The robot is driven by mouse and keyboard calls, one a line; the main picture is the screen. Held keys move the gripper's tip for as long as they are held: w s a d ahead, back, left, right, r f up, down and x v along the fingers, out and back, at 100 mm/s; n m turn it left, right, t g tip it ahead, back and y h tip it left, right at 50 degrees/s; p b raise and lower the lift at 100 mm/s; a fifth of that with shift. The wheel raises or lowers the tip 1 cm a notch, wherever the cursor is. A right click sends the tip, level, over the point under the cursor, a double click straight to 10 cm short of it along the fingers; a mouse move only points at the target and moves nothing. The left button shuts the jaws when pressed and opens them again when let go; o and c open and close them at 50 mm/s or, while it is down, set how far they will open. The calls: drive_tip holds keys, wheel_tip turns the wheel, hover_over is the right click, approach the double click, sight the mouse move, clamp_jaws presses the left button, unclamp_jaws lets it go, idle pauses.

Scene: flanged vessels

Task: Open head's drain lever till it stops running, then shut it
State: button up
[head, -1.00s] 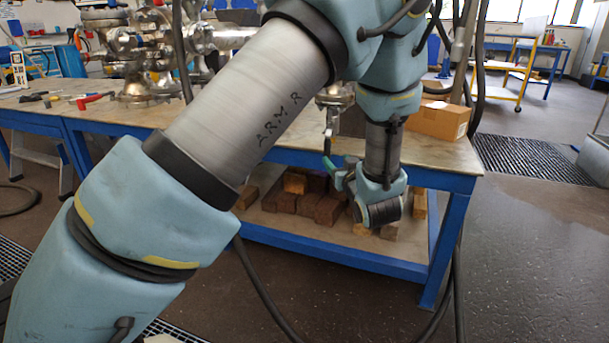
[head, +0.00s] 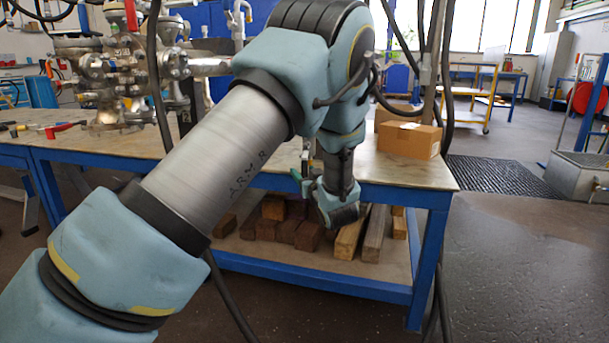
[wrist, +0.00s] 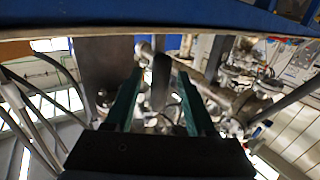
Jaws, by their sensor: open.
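In the head view, my gripper (head: 303,181) hangs at the front edge of the workbench (head: 420,172), its green fingers pointing left and up. In the wrist view, my gripper (wrist: 156,98) is open, with one green finger on each side. A dark upright bar (wrist: 161,80) shows between the fingers, apart from both; it looks like a lever, but I cannot be sure it is the drain lever. In the head view, a thin pale upright piece (head: 306,156) stands just above the fingers. My arm hides most of the vessel there. I cannot see whether liquid runs.
Flanged metal vessels and pipework (head: 110,62) stand at the bench's left. Cardboard boxes (head: 409,141) sit at its right end. Timber blocks (head: 350,236) lie on the lower shelf. Red-handled tools (head: 62,128) lie at far left. The floor to the right is open and looks wet.

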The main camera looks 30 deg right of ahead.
drive_tip(key=shift+w, duration=0.1)
clamp_jaws()
idle(0.4)
idle(1.0)
